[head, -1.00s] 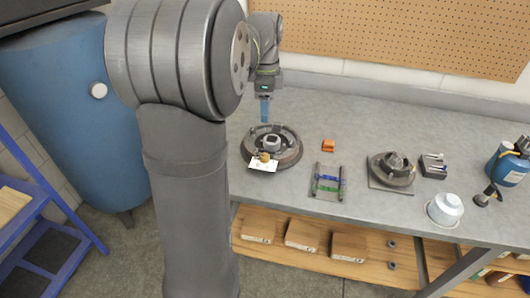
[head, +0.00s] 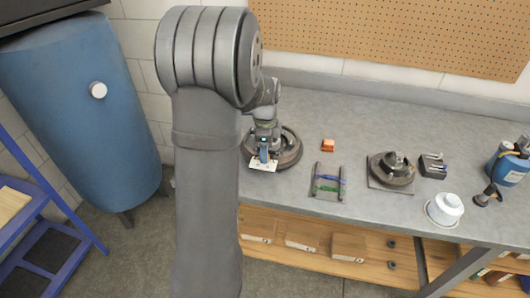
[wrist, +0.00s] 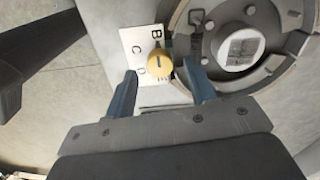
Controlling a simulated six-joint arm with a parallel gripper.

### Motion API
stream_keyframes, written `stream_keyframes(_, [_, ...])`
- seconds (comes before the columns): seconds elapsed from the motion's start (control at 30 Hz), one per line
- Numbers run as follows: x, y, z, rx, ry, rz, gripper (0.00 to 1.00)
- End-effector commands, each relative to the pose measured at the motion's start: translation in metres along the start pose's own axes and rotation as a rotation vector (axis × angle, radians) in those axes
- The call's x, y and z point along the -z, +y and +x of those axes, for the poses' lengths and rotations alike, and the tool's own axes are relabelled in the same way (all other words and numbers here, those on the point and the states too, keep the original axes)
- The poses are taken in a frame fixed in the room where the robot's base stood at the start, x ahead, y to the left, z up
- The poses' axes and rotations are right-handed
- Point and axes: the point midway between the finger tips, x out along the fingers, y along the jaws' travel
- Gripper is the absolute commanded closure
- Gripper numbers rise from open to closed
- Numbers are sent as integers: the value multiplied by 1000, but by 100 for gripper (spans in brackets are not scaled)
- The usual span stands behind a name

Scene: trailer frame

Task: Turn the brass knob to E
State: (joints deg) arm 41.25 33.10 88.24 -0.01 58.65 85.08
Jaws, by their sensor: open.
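The brass knob (wrist: 159,65) is a round yellow knob on a white card (wrist: 131,42) marked with letters. B, C and D can be read; E cannot be made out. A short dark line shows on the knob's face. My gripper (wrist: 160,84) is open, its two blue fingers on either side of the knob's near edge, with gaps visible; contact cannot be seen. In the head view my gripper (head: 264,160) is low over the card (head: 261,168) and hides the knob.
The card sits at the rim of a round grey drum (head: 289,154). To its right on the bench are an orange block (head: 328,145), a rack with coloured rods (head: 328,181), a round fixture (head: 392,168) and a white cup (head: 445,209). Bare bench lies between them.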

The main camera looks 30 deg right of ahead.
Motion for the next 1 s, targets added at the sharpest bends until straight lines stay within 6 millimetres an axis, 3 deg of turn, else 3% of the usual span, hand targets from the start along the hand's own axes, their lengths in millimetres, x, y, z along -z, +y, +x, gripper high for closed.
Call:
stream_keyframes(0.17, [0, 0, 14, -1, 0, 0, 49])
stream_keyframes(0.47, [0, 0, 15, 0, 0, 0, 49])
stream_keyframes(0.7, [0, 0, 15, 0, 0, 0, 94])
stream_keyframes(1.0, [0, 0, 15, 0, 0, -32, 94])
